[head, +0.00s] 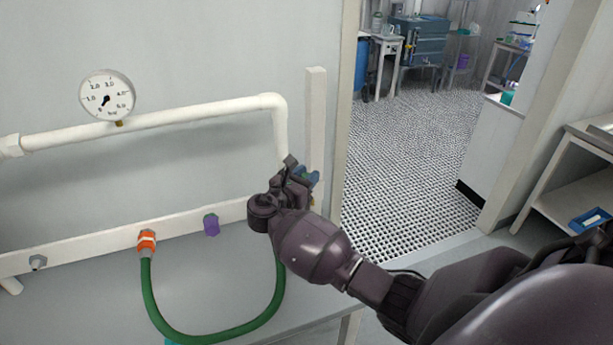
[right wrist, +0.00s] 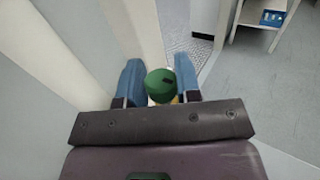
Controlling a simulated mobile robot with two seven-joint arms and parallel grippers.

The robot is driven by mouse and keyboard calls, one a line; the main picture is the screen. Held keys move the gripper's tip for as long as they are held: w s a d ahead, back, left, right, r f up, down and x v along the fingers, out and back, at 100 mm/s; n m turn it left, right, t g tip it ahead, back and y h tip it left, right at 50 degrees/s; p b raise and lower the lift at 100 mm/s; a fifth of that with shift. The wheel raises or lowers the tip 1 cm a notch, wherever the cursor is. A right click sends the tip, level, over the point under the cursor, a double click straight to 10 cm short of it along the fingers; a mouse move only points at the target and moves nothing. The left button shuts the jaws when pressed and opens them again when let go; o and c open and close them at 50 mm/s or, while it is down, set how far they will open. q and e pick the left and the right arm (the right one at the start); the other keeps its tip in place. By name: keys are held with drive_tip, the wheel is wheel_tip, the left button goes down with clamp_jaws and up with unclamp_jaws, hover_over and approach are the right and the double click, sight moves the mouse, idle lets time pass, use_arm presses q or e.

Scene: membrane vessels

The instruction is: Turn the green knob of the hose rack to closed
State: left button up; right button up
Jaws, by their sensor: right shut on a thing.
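The hose rack is a white board (head: 188,228) on the wall with a white pipe above it. My right gripper (right wrist: 160,88) is shut on the knob. In the head view my right gripper (head: 305,176) is at the right end of the rack, and its own wrist hides most of the knob. The knob's open or closed setting cannot be told. My left gripper is not in view.
A green hose (head: 205,336) hangs from an orange fitting (head: 147,241) and loops behind my right wrist. A pressure gauge (head: 107,96) sits on the pipe (head: 190,116). A white post (head: 316,120) stands right behind the gripper.

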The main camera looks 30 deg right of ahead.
idle(0.4)
drive_tip(key=o, duration=0.9)
drive_tip(key=b+v, duration=0.1)
drive_tip(key=v, duration=0.9)
drive_tip(key=shift+s+a, duration=0.1)
drive_tip(key=shift+a, duration=0.3)
